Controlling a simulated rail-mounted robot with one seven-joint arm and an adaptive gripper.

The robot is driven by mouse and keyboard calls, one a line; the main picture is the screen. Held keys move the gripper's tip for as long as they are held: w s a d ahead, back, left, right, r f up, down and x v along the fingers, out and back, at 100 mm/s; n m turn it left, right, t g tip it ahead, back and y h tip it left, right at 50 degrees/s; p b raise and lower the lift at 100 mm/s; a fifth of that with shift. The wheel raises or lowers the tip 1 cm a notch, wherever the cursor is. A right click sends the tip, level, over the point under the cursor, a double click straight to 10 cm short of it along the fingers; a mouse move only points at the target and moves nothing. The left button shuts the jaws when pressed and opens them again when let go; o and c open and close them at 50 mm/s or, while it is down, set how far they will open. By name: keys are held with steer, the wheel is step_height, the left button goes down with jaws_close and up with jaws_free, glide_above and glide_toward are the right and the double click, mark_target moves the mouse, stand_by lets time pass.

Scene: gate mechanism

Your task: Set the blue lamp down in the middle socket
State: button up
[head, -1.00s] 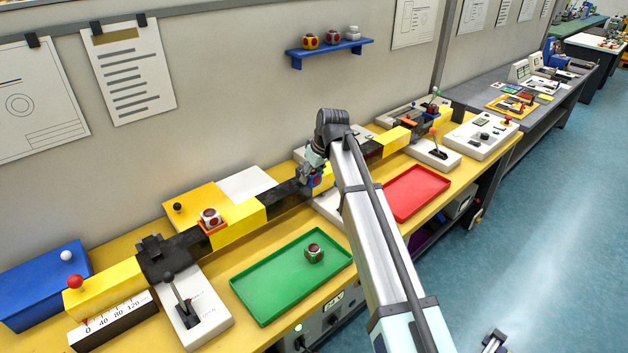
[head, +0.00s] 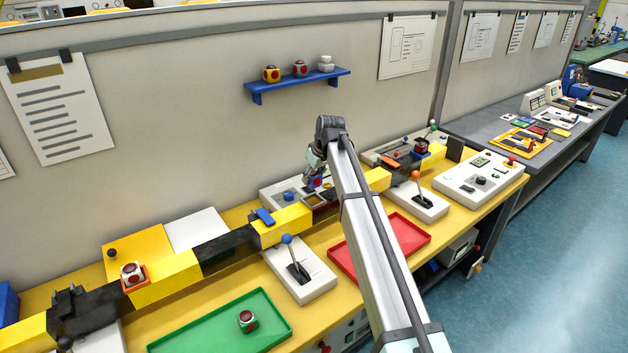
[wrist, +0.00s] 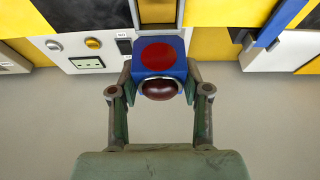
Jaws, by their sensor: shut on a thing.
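The blue lamp (wrist: 160,62), a blue block with red round faces and a dark red dome, is between the fingers of my gripper (wrist: 160,92) in the wrist view. My gripper is shut on it. In the head view my gripper (head: 314,177) and the blue lamp (head: 316,184) are near the wall, above a white panel behind the yellow-and-black bar. A blue holder (head: 264,217) with no lamp on it sits on the bar's yellow part, left of my gripper. I cannot tell which place is the middle socket; my arm hides part of the bar.
A white lamp (head: 132,273) sits in an orange holder on the bar's left part. A dark red lamp (head: 421,147) stands at the right. A green tray (head: 200,335) holds another lamp; a red tray (head: 345,262) looks empty. A blue-balled lever (head: 288,241) stands in front of the bar.

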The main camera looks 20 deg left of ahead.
steer(key=shift+w+f, duration=0.1)
steer(key=shift+w, duration=0.15)
steer(key=shift+s+a+f, duration=0.1)
steer(key=shift+s+f, duration=0.1)
steer(key=shift+f, duration=0.05)
steer(key=shift+w+f+b, duration=0.1)
steer(key=shift+f+b, duration=1.2)
steer(key=shift+f, duration=1.6)
steer(key=shift+f, duration=0.45)
steer(key=o, duration=1.4)
steer(key=shift+c, duration=0.2)
steer(key=shift+r, duration=0.15)
steer(key=v, duration=1.1)
steer(key=shift+d+r, duration=0.2)
steer(key=shift+r, duration=0.1)
